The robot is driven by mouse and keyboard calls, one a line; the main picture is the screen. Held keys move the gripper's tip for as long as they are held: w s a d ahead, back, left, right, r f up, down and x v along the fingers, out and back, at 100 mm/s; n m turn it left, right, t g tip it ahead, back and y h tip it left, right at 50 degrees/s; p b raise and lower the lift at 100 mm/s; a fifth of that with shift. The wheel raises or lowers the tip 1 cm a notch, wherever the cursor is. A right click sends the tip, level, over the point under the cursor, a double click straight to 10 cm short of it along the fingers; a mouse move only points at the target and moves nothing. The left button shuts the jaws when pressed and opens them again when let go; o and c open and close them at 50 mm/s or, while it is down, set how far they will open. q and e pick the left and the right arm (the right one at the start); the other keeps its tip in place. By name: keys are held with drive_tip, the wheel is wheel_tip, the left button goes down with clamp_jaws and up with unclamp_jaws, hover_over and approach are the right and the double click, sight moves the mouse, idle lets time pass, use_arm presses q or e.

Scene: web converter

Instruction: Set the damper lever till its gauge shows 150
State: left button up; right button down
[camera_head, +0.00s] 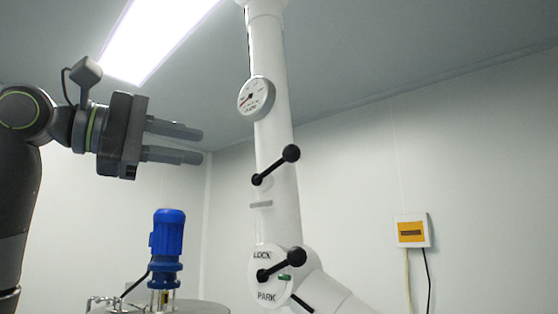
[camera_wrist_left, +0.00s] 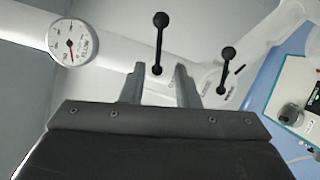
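The damper lever (camera_head: 275,166) is a black bar with a ball knob on a white vertical pipe, tilted up to the right. It also shows in the wrist view (camera_wrist_left: 159,42), its pivot lying visually between my fingertips. The round white gauge (camera_head: 256,97) sits above it on the pipe; the gauge also shows in the wrist view (camera_wrist_left: 72,42) with a red needle, its numbers too small to read surely. My left gripper (camera_head: 202,145) is open and empty, left of the pipe and apart from the lever. My right gripper is in neither view.
A second black lever (camera_head: 281,265) sits lower on a round plate marked LOCK and PARK. A blue motor (camera_head: 167,240) stands on a vessel (camera_head: 205,307) at lower left. A yellow-and-white wall box (camera_head: 412,231) is at right. Space between gripper and pipe is clear.

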sight(280, 159)
use_arm(q)
drive_tip(key=p+x, duration=0.7)
drive_tip(key=x, duration=0.9)
drive_tip(key=shift+w+d, duration=0.15)
drive_tip(key=shift+w, duration=0.1)
clamp_jaws()
